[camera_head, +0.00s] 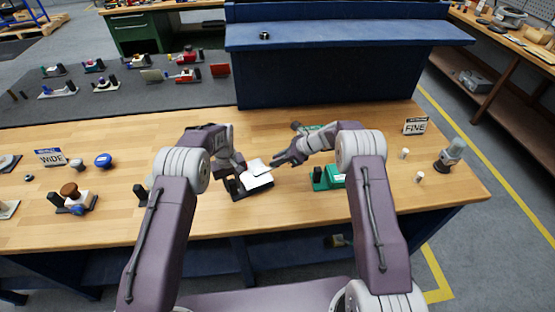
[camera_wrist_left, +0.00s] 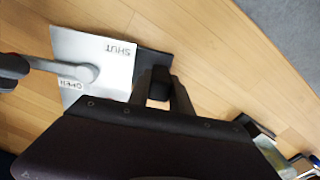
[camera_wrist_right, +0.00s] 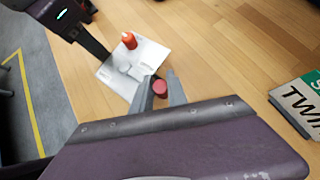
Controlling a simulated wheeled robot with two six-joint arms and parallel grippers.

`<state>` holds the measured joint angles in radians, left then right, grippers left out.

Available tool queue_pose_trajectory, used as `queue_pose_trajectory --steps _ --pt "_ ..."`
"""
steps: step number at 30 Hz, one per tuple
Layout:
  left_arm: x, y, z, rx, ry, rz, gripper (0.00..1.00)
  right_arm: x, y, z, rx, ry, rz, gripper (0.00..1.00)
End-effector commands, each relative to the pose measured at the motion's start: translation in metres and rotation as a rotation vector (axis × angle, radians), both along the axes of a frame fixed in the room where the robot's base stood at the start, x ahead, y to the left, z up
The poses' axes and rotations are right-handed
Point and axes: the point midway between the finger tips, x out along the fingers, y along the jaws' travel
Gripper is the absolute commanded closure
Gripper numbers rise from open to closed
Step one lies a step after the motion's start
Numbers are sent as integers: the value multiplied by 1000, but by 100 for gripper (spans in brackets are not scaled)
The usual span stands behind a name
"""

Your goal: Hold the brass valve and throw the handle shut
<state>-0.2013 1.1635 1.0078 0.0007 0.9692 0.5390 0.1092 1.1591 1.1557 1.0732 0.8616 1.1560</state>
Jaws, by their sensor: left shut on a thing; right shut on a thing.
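The valve unit is a white plate (camera_head: 258,179) on a dark base (camera_head: 250,192) at the table's front middle. In the left wrist view the plate (camera_wrist_left: 110,40) reads SHUT and OPEN, and a grey lever (camera_wrist_left: 60,68) runs off to the left from a round pivot near OPEN. My left gripper (camera_head: 240,167) is shut on the unit's black block (camera_wrist_left: 159,84). My right gripper (camera_head: 278,160) is shut on a red knob (camera_wrist_right: 160,87) at the lever's outer end. An orange-red cap (camera_wrist_right: 129,40) stands over the plate. No brass colour shows.
A green unit (camera_head: 328,178) stands close right, partly behind my right forearm. A TWIN sign (camera_wrist_right: 300,102) shows in the right wrist view. A FINE sign (camera_head: 416,125) and small parts stand further right. Other valve units lie left and on the grey mat (camera_head: 120,95). A blue shelf (camera_head: 340,60) rises behind.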

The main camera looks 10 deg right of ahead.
Motion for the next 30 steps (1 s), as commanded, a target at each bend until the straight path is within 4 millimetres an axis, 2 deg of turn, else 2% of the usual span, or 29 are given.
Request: queue_pose_trajectory --steps 8,14,21,30 --pt "0 1 -1 1 -1 1 100 0 0 1 3 -4 -22 100" --pt "0 1 -2 1 0 1 100 -8 -1 3 8 -5 -111 100" --pt "0 1 -2 1 0 1 100 -27 -4 1 3 1 -265 100" --pt "-1 0 -2 0 2 2 100 -53 0 0 3 2 -262 100"
